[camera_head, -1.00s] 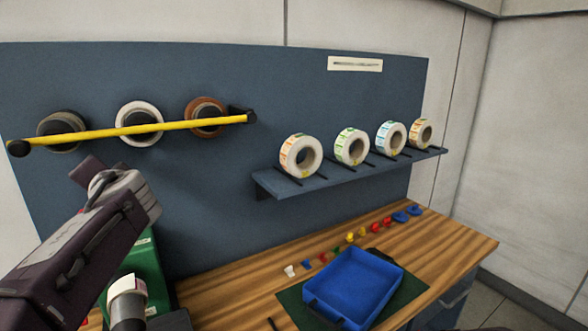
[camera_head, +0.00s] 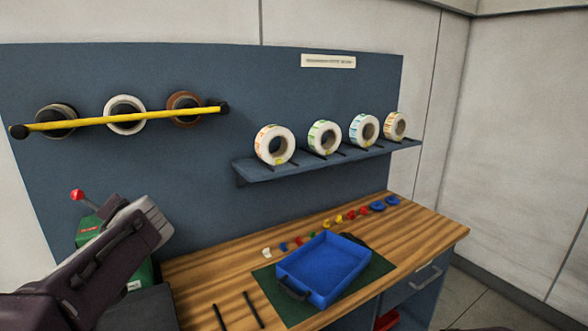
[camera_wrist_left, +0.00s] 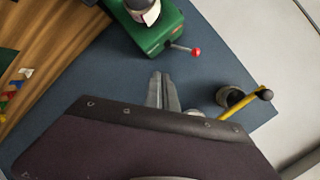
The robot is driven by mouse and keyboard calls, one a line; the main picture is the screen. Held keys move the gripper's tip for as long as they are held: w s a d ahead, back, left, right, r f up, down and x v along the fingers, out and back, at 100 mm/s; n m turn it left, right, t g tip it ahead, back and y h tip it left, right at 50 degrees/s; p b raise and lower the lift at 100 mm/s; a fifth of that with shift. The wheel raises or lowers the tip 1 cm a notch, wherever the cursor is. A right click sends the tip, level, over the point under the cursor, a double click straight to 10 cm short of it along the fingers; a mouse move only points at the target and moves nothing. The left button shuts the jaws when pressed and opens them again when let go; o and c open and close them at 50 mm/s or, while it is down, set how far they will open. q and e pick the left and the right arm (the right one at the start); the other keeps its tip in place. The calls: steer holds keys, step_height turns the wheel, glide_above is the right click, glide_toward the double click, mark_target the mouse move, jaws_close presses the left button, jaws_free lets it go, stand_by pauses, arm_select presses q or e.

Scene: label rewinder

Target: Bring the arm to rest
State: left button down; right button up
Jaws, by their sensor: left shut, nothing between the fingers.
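My left arm comes in from the lower left in the head view, with its gripper (camera_head: 148,215) in front of the blue back panel (camera_head: 200,165). In the left wrist view the gripper fingers (camera_wrist_left: 160,92) are together, with nothing held. The green machine (camera_head: 85,230) with a red-knobbed lever (camera_head: 77,195) stands on the bench, partly hidden behind my left arm. In the left wrist view the green machine (camera_wrist_left: 152,38) lies beyond the fingertips, apart from them. My right gripper is in neither view.
A yellow bar (camera_head: 130,117) runs in front of several rolls on the panel. Several label rolls (camera_head: 274,145) stand on a shelf (camera_head: 265,171). A blue tray (camera_head: 322,268) sits on a green mat (camera_head: 268,283) on the wooden bench (camera_head: 215,270), with small coloured pieces behind it.

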arm_select(q)
steer(key=s+d+f+g+h+b, duration=0.1)
steer(key=s+d+f+h, duration=0.15)
steer(key=f, duration=0.55)
steer(key=s+d+f+g+h+b, duration=0.1)
steer(key=d+f+g+b, duration=0.15)
steer(key=f, duration=0.65)
steer(key=s+d+f+g+h+b, duration=0.15)
steer(key=d+f, duration=0.25)
steer(key=f, duration=0.4)
steer(key=s+d+f+n+g+h+b, duration=0.15)
steer(key=s+d+f, duration=0.25)
steer(key=s+f, duration=0.4)
steer(key=s+d+f+n+g+h+b, duration=0.1)
steer(key=s+d+f+g+h+b, duration=0.1)
steer(key=s+d+f, duration=0.6)
step_height(320, 180, up, 10)
steer(key=a+p, duration=0.3)
steer(key=p, duration=0.9)
steer(key=shift+w+p, duration=0.2)
steer(key=shift+p, duration=0.1)
steer(key=shift+n+h, duration=0.25)
